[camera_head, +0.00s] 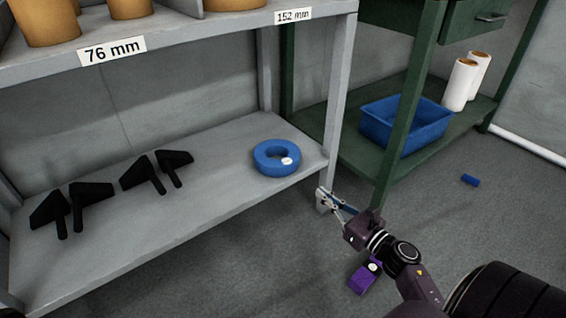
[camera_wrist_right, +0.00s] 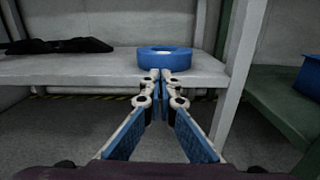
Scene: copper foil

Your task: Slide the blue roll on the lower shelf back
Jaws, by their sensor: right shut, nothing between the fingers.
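The blue roll (camera_head: 268,165) lies flat on the lower shelf (camera_head: 180,216) of the grey rack, near its right end and front edge. It is a ring with a white spot on its right side. My right gripper (camera_head: 324,197) is shut and empty, in front of the shelf at its right corner. In the right wrist view the blue roll (camera_wrist_right: 167,60) stands straight ahead, beyond and slightly above the fingertips (camera_wrist_right: 161,76). A gap between fingertips and roll is hard to judge. My left gripper is out of view.
Black brackets (camera_head: 157,172) lie on the shelf to the left. The rack's front right post (camera_head: 338,90) stands just right of the roll. A green bench (camera_head: 362,158) holds a blue bin (camera_head: 378,130) and white rolls (camera_head: 459,86). The shelf behind the roll looks clear.

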